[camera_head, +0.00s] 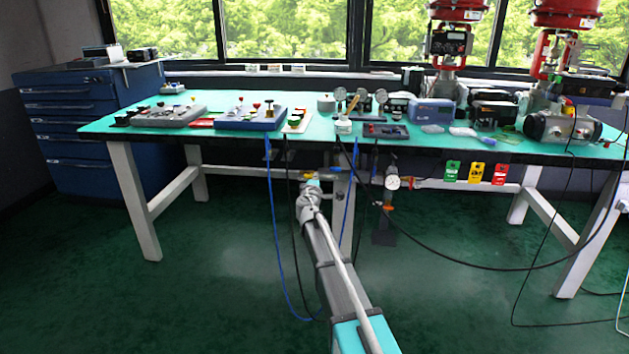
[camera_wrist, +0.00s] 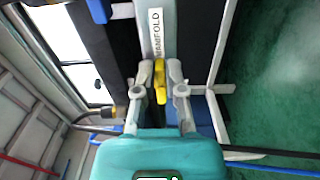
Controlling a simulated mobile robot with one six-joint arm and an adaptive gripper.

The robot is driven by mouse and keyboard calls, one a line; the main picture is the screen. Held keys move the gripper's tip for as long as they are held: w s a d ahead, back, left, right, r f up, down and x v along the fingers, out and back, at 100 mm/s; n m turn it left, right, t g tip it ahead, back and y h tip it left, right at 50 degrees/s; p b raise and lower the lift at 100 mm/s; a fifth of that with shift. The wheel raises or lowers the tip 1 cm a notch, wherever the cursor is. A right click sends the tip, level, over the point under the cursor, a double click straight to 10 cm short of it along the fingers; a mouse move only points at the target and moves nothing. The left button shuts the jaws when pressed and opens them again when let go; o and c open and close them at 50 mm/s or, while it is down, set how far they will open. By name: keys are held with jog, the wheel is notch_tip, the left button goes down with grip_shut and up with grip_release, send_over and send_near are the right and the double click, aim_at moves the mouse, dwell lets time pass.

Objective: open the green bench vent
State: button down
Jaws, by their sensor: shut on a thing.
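In the wrist view a yellow handle (camera_wrist: 159,76) stands between the two fingers of my gripper (camera_wrist: 160,80), which is shut on it. Just beyond it is a white label (camera_wrist: 157,33) ending in "MANIFOLD". In the head view my gripper (camera_head: 311,187) is below the front edge of the bench, near the pipework there, and its hold is too small to make out. I cannot pick out a green vent handle in either view. The handle that I see held is yellow.
The green-topped bench (camera_head: 400,139) carries instruments above my arm. Blue hoses (camera_head: 272,235) and a black cable (camera_head: 450,262) hang near my arm.

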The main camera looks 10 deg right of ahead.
jog(key=c, duration=0.7)
grip_release()
jog(key=shift+s, duration=0.1)
jog(key=v, duration=1.2)
